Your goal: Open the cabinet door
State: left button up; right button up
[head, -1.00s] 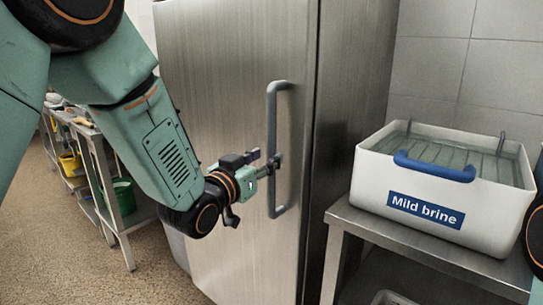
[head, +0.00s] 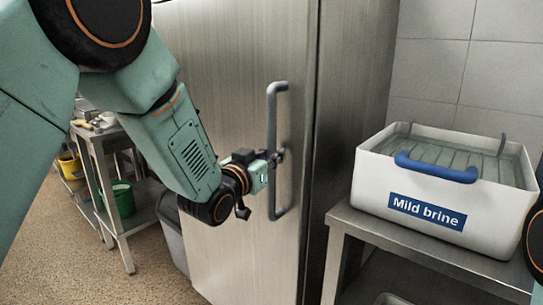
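The cabinet door (head: 225,70) is a tall brushed-steel panel in the middle of the head view, and it looks closed against the cabinet's side (head: 355,90). Its long grey vertical handle (head: 272,110) is near the door's right edge. My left gripper (head: 277,157) is at the middle of the handle, its fingertips at the bar. The fingers are small and partly hidden, so I cannot tell whether they are closed around the bar. My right gripper is out of view; only a piece of my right arm shows at the right edge.
A white tub labelled "Mild brine" (head: 375,190) with a blue handle stands on a steel table (head: 350,222) right of the cabinet. A steel shelf table (head: 125,225) with a green bucket (head: 123,198) is at the left. Open floor lies front left.

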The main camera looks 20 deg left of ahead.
pick_arm(q)
grip_shut()
jog(key=shift+f, duration=0.1)
dwell(0.3)
jog(key=s+a+m+g+h+p, duration=0.1)
jog(key=s+a+m+h+p, duration=0.1)
jog(key=s+a+p, duration=1)
jog(key=s+a+m+g+h+p, duration=0.1)
jog(key=s+a+h+p, duration=0.3)
jog(key=s+a+p, duration=0.8)
jog(key=shift+s+a+f+m+g+p, duration=0.15)
jog(key=shift+s+a+m+g+p, duration=0.35)
jog(key=shift+a+p, duration=2.15)
